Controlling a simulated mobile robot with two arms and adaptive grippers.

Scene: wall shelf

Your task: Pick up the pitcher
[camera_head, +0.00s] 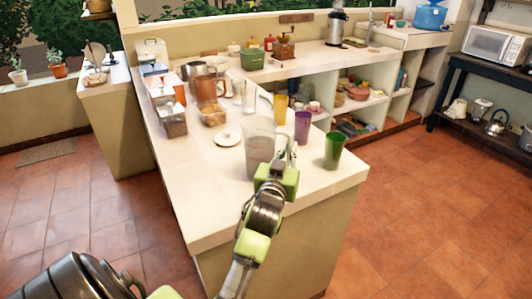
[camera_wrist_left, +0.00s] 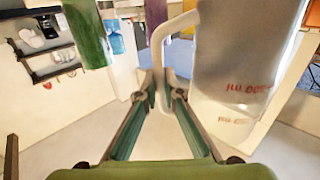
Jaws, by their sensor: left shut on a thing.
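The pitcher (camera_head: 258,143) is tall and translucent grey-white, upright at the near part of the white counter. My left gripper (camera_head: 284,157) is at its right side, partly in front of it. In the left wrist view the pitcher (camera_wrist_left: 240,55) fills the upper right, with reddish lettering. Its pale handle (camera_wrist_left: 165,48) runs down between the fingertips of my left gripper (camera_wrist_left: 165,93), which are shut on it. I cannot tell whether the pitcher's base touches the counter. My right gripper is not in view.
A green cup (camera_head: 333,150) and a purple cup (camera_head: 302,127) stand right of the pitcher, a yellow cup (camera_head: 280,108) behind. A white lid (camera_head: 228,138) lies to its left. The counter (camera_head: 205,185) is bare at the front left. Canisters and pots crowd the back.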

